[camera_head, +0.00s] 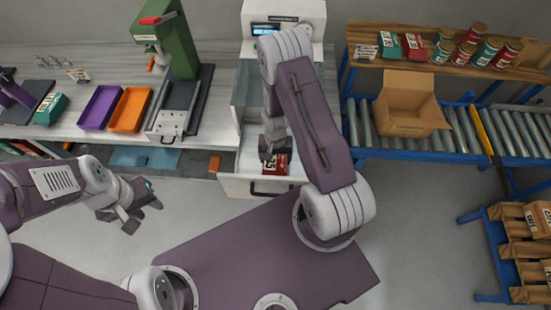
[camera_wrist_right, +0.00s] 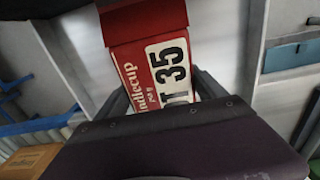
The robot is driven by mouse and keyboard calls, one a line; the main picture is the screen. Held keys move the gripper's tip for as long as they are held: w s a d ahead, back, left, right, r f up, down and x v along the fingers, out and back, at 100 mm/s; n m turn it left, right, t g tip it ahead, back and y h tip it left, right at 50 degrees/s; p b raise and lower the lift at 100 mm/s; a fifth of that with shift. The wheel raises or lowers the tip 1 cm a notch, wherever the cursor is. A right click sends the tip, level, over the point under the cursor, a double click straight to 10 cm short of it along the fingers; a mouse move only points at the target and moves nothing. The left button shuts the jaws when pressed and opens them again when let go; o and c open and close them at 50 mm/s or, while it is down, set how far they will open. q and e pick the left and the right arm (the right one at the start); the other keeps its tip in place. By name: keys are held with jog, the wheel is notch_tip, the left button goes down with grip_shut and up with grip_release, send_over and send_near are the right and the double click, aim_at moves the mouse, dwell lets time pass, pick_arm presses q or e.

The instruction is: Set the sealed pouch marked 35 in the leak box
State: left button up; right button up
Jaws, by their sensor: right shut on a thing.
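The red pouch marked 35 (camera_wrist_right: 155,62) is in my right gripper (camera_wrist_right: 160,95), with its black-on-white label facing the wrist camera. In the head view, the red pouch (camera_head: 275,168) is low at the front of the white machine (camera_head: 285,12), over its pulled-out white drawer (camera_head: 232,184). My right gripper (camera_head: 272,148) is shut on it from above. I cannot tell whether the pouch touches the drawer floor. The machine, which looks like the leak box, has a display and a clear-walled chamber (camera_head: 247,88), partly hidden by my right arm. My left gripper (camera_head: 143,208) is open and empty over the floor.
A green press (camera_head: 180,45), a purple tray (camera_head: 100,107) and an orange tray (camera_head: 130,109) are on the left bench. An open carton (camera_head: 405,110) stands on the roller conveyor at right. Cans and pouches line the wooden shelf (camera_head: 390,75) behind it.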

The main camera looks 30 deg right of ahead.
jog(key=shift+f, duration=0.5)
jog(key=shift+w+f, duration=0.1)
jog(key=shift+w, duration=0.1)
jog(key=shift+s+f, duration=0.1)
jog(key=o, duration=1)
